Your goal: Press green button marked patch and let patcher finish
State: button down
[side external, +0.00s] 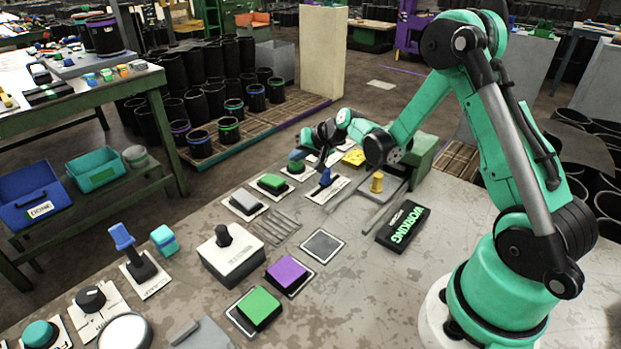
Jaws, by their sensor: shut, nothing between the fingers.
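My gripper (322,158) is shut and points down at the far side of the bench, near a blue-handled switch (326,178) on a white plate. It is small and dark here, so I cannot tell whether it touches anything. Two green buttons, one square (272,183) and one rounder (294,168), sit just left of it. A larger green square button (259,306) is at the front. I cannot read which is marked patch.
The bench (350,290) also bears a purple button (288,273), a grey button (245,203), a joystick box (231,253), a blue lever (125,242) and a yellow peg (376,182). Black sleeves (205,65) stand on pallets behind. The front right bench surface is clear.

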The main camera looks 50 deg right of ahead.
aim_at(299, 165)
jog(key=shift+r, duration=0.85)
jog(key=shift+r, duration=2.5)
jog(key=s+a+r+n+g, duration=0.1)
jog(key=s+a+r+n, duration=0.1)
jog(key=s+a+n, duration=0.2)
jog(key=s+a+r+n+g+h, duration=0.1)
jog(key=s+a+r+n, duration=0.2)
jog(key=s+a, duration=0.6)
jog(key=s, duration=0.4)
jog(key=shift+n, duration=0.4)
